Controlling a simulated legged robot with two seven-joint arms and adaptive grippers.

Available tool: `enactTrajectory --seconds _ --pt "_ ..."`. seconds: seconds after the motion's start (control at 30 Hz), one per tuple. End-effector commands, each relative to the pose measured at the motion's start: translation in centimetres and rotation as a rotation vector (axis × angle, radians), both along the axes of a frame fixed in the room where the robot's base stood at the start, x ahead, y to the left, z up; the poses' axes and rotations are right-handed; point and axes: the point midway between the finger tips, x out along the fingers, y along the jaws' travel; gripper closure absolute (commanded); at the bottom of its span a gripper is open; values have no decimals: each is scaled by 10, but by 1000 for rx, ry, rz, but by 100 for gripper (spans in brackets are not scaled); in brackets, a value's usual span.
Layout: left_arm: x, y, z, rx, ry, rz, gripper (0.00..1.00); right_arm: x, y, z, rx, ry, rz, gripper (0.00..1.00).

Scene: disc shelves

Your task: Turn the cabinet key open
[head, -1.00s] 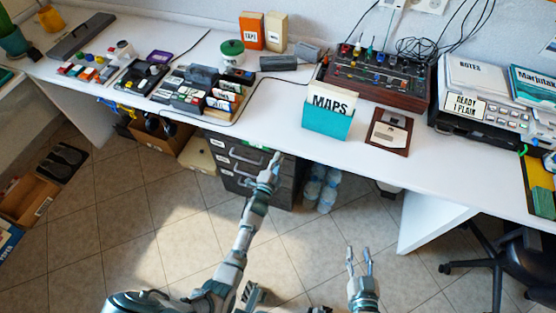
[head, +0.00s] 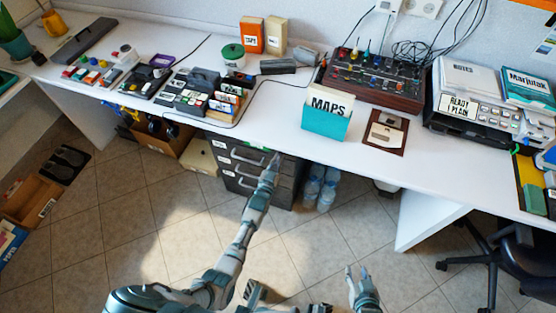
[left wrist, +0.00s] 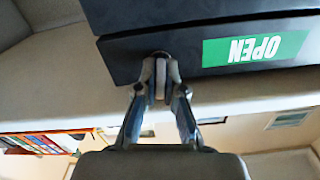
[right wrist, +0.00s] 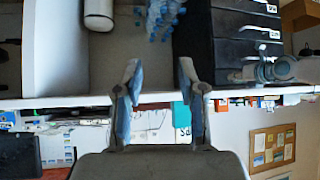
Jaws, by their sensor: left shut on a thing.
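The dark cabinet (head: 238,160) with drawers stands under the desk; it also shows in the right wrist view (right wrist: 215,45). My left gripper (head: 275,158) is at its upper right corner. In the left wrist view, my left gripper (left wrist: 160,68) is shut on the small grey key (left wrist: 160,80) at the cabinet's dark front (left wrist: 180,40). The fingers hide most of the key, so its angle is hard to tell. A green label (left wrist: 256,48) reading OPEN is beside it. My right gripper (right wrist: 158,75) is open and empty, in free space before the desk; it also shows in the head view (head: 357,270).
The white desk (head: 270,125) runs above the cabinet. A teal MAPS holder (head: 326,122) stands near its front edge. Water bottles (head: 320,188) stand right of the cabinet, and a cardboard box (head: 165,152) is to its left. The tiled floor in front is clear.

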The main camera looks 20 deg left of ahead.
Motion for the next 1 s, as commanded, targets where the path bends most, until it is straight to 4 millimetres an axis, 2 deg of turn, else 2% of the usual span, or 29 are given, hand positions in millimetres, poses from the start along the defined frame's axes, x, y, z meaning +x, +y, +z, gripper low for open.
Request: enactTrajectory --seconds 0.03,0.4,0.93,1.0 --pt "-3 3 -9 -28 22 3 100 -2 -1 -1 -3 13 -1 60" --pt "-4 2 -11 -178 28 2 100 -10 -5 -7 -15 63 -3 60" --pt "-4 0 -11 -203 30 1 100 -11 -6 -8 -17 72 -3 60" --pt "-4 0 -11 -203 30 1 79 -11 -6 -8 -17 72 -3 60"
